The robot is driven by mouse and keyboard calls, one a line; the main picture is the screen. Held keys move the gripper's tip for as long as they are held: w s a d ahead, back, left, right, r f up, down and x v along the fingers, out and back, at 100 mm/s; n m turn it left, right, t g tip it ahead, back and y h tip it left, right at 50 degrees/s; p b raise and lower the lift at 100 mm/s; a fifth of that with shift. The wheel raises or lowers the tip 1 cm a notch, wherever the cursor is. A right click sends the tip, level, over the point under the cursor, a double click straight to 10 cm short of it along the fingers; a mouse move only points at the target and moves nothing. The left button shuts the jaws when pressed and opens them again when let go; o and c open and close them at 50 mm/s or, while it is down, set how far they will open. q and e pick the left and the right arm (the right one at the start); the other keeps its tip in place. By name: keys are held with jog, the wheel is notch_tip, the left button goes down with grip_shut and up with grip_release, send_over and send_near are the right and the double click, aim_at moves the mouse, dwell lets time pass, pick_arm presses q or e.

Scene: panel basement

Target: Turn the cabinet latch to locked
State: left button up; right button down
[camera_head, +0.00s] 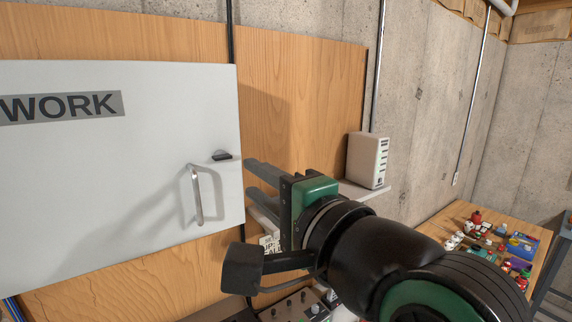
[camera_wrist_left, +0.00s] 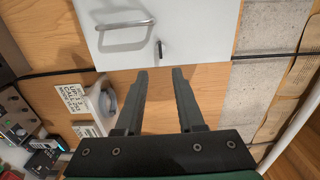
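The cabinet latch (camera_head: 222,156) is a small black lever near the right edge of the white cabinet door (camera_head: 90,190). It lies roughly horizontal in the head view. It also shows as a short dark bar in the left wrist view (camera_wrist_left: 160,50). My left gripper (camera_head: 250,178) is beside the door's right edge, its fingers pointing at the door. In the left wrist view the two fingers (camera_wrist_left: 159,70) are apart, with nothing between them, and the latch lies beyond their tips, apart from them. My right gripper is not in view.
A metal bar handle (camera_head: 197,195) stands out from the door, below and left of the latch. A small shelf with a white box (camera_head: 367,160) is right of my gripper. A workbench with several small items (camera_head: 490,240) is farther right.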

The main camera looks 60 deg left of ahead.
aim_at(224, 158)
pick_arm(q)
jog(key=a+p, duration=0.2)
jog(key=a, duration=0.9)
jog(key=shift+w+a, duration=0.1)
jog(key=shift+a, duration=0.1)
grip_shut()
